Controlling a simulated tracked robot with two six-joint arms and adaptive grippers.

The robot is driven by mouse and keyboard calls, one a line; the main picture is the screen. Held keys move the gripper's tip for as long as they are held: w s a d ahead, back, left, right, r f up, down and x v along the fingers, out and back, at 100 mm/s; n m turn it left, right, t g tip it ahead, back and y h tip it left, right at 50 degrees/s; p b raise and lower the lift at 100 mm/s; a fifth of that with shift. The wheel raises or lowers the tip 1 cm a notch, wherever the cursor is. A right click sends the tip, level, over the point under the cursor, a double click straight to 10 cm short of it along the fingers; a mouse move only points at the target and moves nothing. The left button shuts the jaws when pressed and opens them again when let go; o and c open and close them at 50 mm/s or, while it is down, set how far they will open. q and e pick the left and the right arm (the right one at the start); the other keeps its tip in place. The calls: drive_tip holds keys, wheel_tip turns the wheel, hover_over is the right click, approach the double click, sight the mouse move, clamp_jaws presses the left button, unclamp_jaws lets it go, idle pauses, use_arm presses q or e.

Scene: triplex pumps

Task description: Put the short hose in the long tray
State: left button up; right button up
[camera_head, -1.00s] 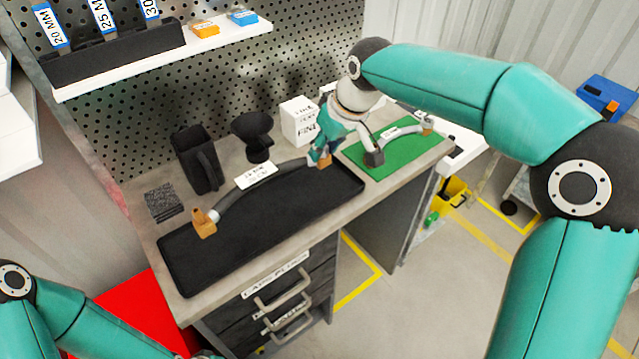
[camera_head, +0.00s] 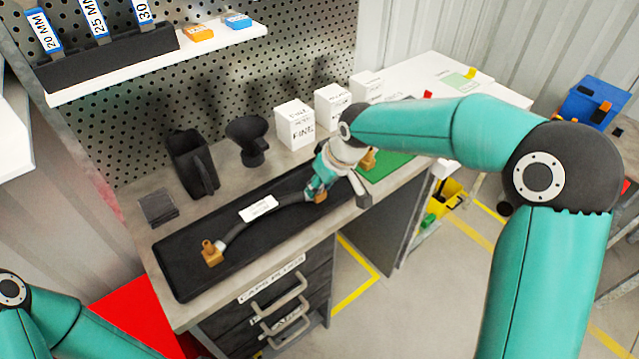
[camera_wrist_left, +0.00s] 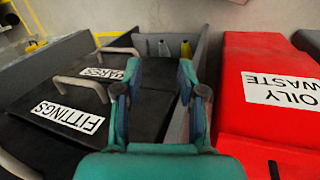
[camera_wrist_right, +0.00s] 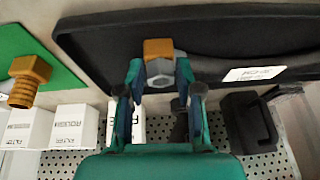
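The long black tray (camera_head: 180,270) lies along the front of the bench. A dark curved hose (camera_head: 288,199) with a white label and brass end fittings lies low over it, lengthwise. Its left fitting (camera_head: 212,253) is at the tray's left end; the label is too small to read. My right gripper (camera_head: 316,193) is at the hose's right end. In the right wrist view its fingers (camera_wrist_right: 159,72) close around the brass fitting (camera_wrist_right: 158,48), over the tray (camera_wrist_right: 110,38). My left gripper (camera_wrist_left: 162,75) is open and empty, above the drawers.
A dark holder (camera_head: 190,163), a funnel (camera_head: 250,140) and white boxes (camera_head: 295,124) stand behind the tray. A red bin (camera_wrist_left: 262,100) is beside my left gripper.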

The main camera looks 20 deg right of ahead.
drive_tip(key=o, duration=0.3)
drive_tip(key=shift+o, duration=0.2)
drive_tip(key=shift+r, duration=0.1)
drive_tip(key=v, duration=1.2)
